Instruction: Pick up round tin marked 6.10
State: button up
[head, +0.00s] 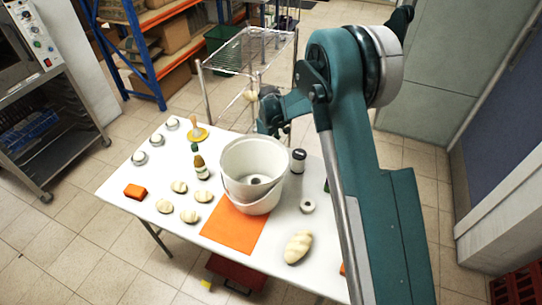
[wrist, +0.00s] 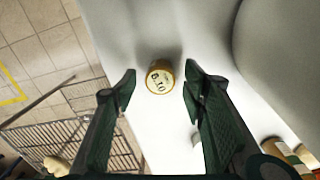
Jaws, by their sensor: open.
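The round tin (wrist: 159,79) shows in the wrist view, with a yellowish rim and a pale top. Its printed mark looks like 6.10, though the first digit is blurred. It stands on the white table (wrist: 135,30), ahead of my gripper (wrist: 158,84) and between the lines of its two fingers. The fingers are apart, with nothing held. In the head view my gripper (head: 270,112) is over the table's far edge, partly hidden by its own links. I cannot surely pick out the tin there.
A bottle (head: 201,170), a dark-lidded jar (head: 298,160), a white ring (head: 307,205) and a loaf (head: 298,247) are nearby. A wire cart (head: 245,55) stands behind the table.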

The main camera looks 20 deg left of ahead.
jog(key=shift+f, duration=1.25)
jog(key=c, duration=1)
